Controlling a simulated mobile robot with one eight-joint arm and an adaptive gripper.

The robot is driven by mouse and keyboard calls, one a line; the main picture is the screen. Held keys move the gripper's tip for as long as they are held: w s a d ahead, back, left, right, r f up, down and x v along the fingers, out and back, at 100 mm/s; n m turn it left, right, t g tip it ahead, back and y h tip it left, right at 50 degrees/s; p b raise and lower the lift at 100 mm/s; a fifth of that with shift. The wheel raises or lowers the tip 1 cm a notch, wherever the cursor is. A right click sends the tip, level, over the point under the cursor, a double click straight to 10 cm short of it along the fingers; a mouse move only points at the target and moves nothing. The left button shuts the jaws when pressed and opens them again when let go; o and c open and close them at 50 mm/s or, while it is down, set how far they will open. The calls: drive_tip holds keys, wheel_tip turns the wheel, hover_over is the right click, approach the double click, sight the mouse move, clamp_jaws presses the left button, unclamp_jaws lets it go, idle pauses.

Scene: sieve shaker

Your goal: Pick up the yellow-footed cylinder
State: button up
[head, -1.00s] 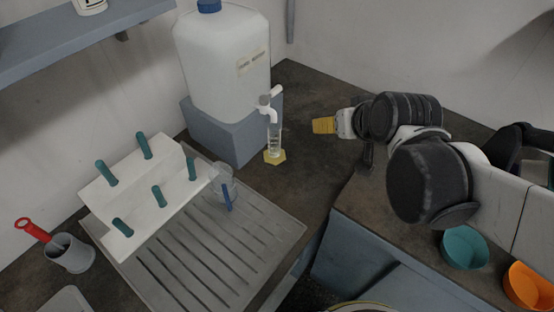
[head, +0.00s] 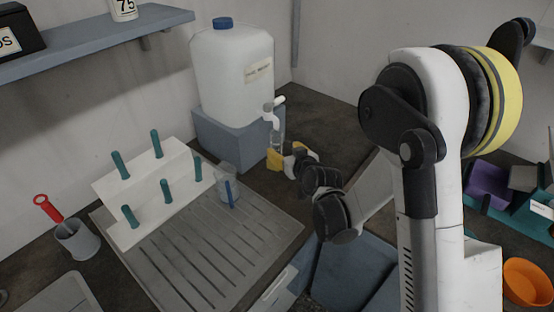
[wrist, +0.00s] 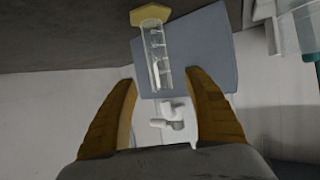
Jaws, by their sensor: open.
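In the head view my gripper (head: 274,159) is right at the cylinder, low over the counter; contact cannot be told.
The carboy (head: 235,80) sits on a blue-grey block (head: 225,136), its white tap (head: 271,116) close above the cylinder. A beaker (head: 227,184) and a white peg rack (head: 150,205) stand on the grooved draining board (head: 215,255) at left. Dark counter (head: 335,120) is clear behind.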

sight(279, 145)
drive_tip(key=b+x, duration=0.3)
drive_tip(key=x, duration=0.4)
drive_tip(key=shift+w+f, duration=0.3)
drive_tip(key=shift+w, duration=0.05)
drive_tip(key=shift+w+a+f, duration=0.1)
drive_tip(key=shift+w+a, duration=0.1)
drive_tip(key=shift+w, duration=0.2)
clamp_jaws()
